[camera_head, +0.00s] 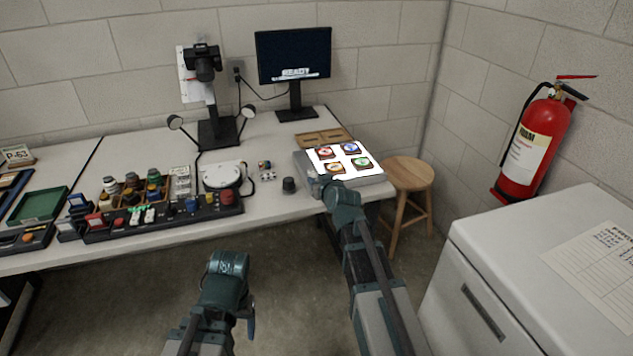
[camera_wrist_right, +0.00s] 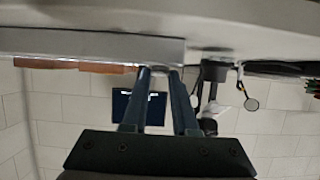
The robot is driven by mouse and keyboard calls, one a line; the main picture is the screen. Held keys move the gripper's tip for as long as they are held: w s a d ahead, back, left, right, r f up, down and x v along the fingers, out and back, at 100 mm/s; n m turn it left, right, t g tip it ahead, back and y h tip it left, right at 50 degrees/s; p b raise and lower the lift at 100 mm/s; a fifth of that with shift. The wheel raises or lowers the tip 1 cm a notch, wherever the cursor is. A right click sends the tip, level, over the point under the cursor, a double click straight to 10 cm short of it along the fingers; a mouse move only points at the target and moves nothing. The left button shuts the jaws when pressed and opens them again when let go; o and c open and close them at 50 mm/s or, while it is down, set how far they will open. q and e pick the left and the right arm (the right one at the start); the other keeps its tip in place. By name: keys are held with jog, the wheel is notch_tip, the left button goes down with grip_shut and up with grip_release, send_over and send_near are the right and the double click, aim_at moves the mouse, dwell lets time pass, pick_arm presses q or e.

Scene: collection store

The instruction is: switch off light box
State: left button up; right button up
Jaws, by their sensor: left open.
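The light box (camera_head: 375,179) sits at the right end of the bench. Its top glows white, with several coloured pictures lying on it. My right gripper (camera_head: 320,185) is at its front left corner, with the fingertips partly hidden by the wrist. In the right wrist view, the picture is upside down. The right gripper (camera_wrist_right: 160,70) has a gap between its fingers, and the tips are close to the edge of the box (camera_wrist_right: 90,47). I cannot tell if they touch it. I cannot see a switch clearly. My left gripper (camera_head: 230,262) is open and empty, in front of the bench.
A stool (camera_head: 408,174) and a white cabinet (camera_head: 545,235) stand to the right. The floor before the bench is clear.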

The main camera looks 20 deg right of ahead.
grip_shut()
jog(key=shift+r+p, duration=0.2)
jog(key=shift+p, duration=0.2)
jog(key=g+p, duration=0.1)
jog(key=p, duration=0.1)
jog(key=r+g+p, duration=0.1)
jog(key=p, duration=0.2)
jog(key=shift+w+r+g, duration=0.1)
jog(key=shift+w+g, duration=0.2)
jog(key=shift+w, duration=0.1)
jog(key=shift+g+p, duration=0.4)
jog(key=shift+p, duration=0.15)
jog(key=shift+f, duration=0.2)
jog(key=shift+o, duration=1.6)
grip_release()
jog(key=shift+s, duration=0.1)
